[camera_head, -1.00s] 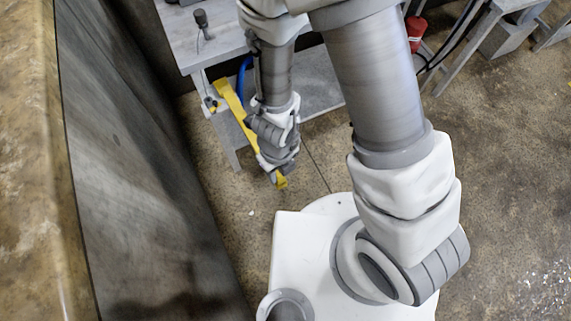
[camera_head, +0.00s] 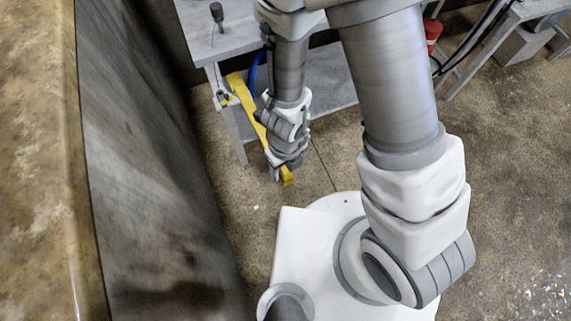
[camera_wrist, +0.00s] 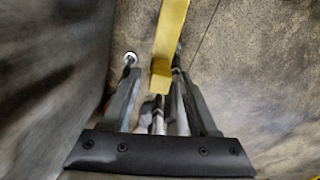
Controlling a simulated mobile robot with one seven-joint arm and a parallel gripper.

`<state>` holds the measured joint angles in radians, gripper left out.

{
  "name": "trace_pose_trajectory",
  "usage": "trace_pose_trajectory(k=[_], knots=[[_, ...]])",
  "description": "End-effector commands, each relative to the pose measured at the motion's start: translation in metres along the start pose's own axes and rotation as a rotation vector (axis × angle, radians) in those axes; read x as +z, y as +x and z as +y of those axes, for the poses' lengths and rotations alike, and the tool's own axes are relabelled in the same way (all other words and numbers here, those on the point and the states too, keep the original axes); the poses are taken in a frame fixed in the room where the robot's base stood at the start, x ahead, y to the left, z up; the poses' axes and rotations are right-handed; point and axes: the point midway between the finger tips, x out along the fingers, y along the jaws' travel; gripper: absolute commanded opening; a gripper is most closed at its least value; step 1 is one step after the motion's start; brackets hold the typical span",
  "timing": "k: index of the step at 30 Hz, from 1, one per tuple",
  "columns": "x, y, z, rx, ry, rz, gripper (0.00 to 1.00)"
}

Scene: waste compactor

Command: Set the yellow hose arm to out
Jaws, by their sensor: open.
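The yellow hose arm (camera_head: 243,95) is a flat bar that slopes down from the grey bench's left leg toward the floor. Its lower end shows just past my gripper (camera_head: 279,172) in the head view; my wrist hides part of its middle. In the wrist view, the yellow hose arm (camera_wrist: 170,35) comes down from the top edge, and its bent end lies between the fingers of my gripper (camera_wrist: 155,75). The fingers are apart, one on each side of the bar. I cannot tell whether either finger touches it.
The grey bench (camera_head: 240,42) stands behind the hose arm, with a dark-knobbed lever (camera_head: 217,14) on top and a blue hose (camera_head: 252,72) below. A tall dark metal wall (camera_head: 140,160) runs close along the left. A red container (camera_head: 432,32) is at the back right. Floor at right is open.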

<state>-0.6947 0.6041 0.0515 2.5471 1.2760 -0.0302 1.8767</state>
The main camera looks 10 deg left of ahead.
Motion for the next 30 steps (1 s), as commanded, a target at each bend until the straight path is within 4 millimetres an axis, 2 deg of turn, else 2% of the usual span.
trace_pose_trajectory(k=[1,6,30], knots=[[0.0,-0.011,0.0,0.0,-0.001,0.0,0.6],[0.0,-0.034,0.0,0.0,0.0,-0.001,0.6],[0.0,-0.136,0.0,0.0,-0.002,-0.001,0.6]])
